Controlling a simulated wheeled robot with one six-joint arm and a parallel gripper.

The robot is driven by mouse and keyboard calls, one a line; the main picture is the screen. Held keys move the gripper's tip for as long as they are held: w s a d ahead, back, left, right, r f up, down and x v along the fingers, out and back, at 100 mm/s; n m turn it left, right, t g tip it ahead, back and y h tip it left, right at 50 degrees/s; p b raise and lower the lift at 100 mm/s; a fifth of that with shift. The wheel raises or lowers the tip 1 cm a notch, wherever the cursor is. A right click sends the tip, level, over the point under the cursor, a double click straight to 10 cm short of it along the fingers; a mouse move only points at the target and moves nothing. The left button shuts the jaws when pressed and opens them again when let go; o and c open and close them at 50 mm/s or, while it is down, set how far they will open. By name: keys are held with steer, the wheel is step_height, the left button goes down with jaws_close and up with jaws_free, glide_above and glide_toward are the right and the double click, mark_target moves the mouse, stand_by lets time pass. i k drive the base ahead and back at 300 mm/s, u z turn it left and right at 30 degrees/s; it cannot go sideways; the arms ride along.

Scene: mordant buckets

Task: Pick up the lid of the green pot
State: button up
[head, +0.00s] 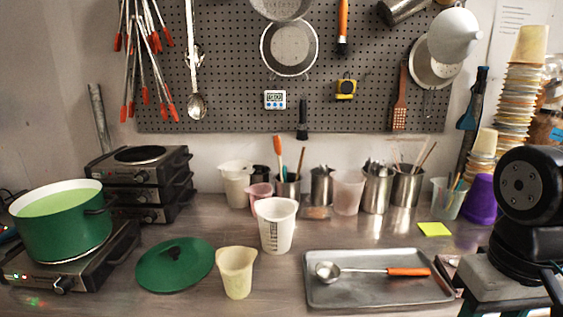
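The green pot (62,228) stands uncovered on a hot plate at the far left, with pale green contents showing inside its cream rim. Its green lid (160,268) lies on the counter to the right of the pot, with a dark handle (173,252) on top facing up. Part of my arm shows at the right edge, but my gripper is not in view.
A hot plate (75,268) sits under the pot. A yellowish cup (237,272) stands close to the lid's right side, with a white measuring beaker (276,226) behind it. A metal tray (345,294) holds an orange-handled ladle (408,271). Stacked burners (140,180) stand behind.

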mark_target(175, 264)
steer(key=u, duration=1.55)
